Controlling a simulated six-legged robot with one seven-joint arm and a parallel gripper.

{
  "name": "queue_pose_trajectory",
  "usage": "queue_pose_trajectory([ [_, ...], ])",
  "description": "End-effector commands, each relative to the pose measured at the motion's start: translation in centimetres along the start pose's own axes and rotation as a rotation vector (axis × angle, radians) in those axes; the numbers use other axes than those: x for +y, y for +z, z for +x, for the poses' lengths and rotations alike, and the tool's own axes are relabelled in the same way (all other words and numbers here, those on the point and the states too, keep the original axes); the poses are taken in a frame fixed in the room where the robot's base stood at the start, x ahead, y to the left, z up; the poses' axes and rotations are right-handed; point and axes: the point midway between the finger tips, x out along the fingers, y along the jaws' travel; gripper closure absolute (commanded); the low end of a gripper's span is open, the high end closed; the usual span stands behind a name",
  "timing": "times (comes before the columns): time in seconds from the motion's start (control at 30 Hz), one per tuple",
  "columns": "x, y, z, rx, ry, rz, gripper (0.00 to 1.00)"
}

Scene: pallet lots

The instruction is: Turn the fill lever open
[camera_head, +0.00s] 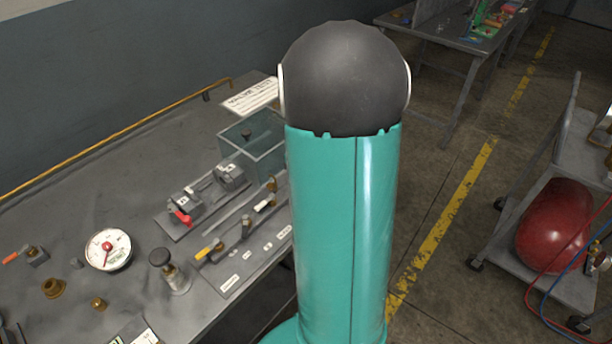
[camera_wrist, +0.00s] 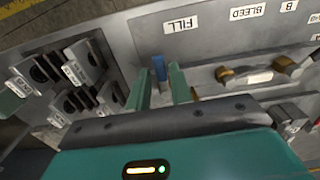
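In the wrist view, a plate with a FILL label (camera_wrist: 180,24) faces me. Just below that label is a small blue piece (camera_wrist: 159,68), which appears to be the fill lever's handle. My gripper (camera_wrist: 160,82) has its two teal fingers apart, one on each side of the blue piece. A gap shows beside the piece, and I cannot tell whether either finger touches it. The lever's lower part is hidden behind my gripper. In the head view my arm covers part of the bench, and my gripper is not visible.
Brass-ended valve levers (camera_wrist: 258,76) lie right of my gripper, near the BLEED label (camera_wrist: 247,12). Labelled blocks (camera_wrist: 75,75) stand at left. On the bench are a round gauge (camera_head: 108,250) and a clear box (camera_head: 252,142). A red tank (camera_head: 553,226) sits on a cart at right.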

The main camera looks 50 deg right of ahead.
Motion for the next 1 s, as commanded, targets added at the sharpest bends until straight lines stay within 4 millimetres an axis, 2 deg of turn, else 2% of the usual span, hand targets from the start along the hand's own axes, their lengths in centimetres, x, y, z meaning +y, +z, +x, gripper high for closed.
queue_pose_trajectory([
  [0.13,0.0,-0.1,-1.0,0.002,0.002,0.000,0.79],
  [0.23,0.0,-0.1,-2.5,0.003,0.003,0.000,0.79],
  [0.6,0.1,-0.1,-10.6,0.003,0.004,0.000,0.79],
  [0.7,0.1,-0.1,-12.2,0.003,0.003,0.000,0.79],
  [0.83,0.0,-0.1,-13.5,0.002,0.002,-0.001,0.79],
  [1.0,0.0,0.0,-13.9,0.000,0.001,0.000,0.79],
])
